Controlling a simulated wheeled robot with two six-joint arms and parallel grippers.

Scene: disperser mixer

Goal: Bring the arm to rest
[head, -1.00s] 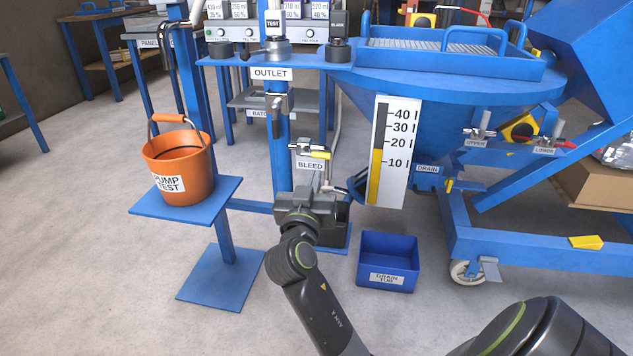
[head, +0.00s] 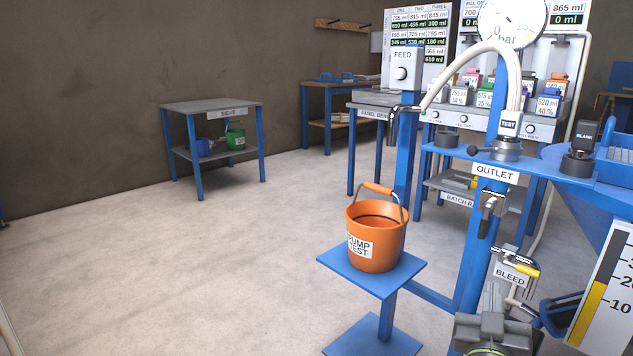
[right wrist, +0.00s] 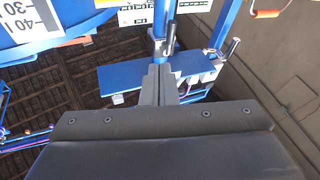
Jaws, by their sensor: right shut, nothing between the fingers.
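My right gripper (head: 492,303) is at the lower right of the head view, just below and left of the BLEED label (head: 509,276). Its fingers are together and hold nothing. In the right wrist view its shut fingers (right wrist: 158,84) point up the picture, toward the blue stand. In the head view most of my right arm is below the picture edge. My left gripper is in neither view.
An orange PUMP TEST bucket (head: 375,236) stands on a blue platform (head: 400,275) left of my right gripper. The blue OUTLET post (head: 477,250) rises behind the gripper. A level scale (head: 602,300) is at the right. Open floor (head: 180,270) lies left.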

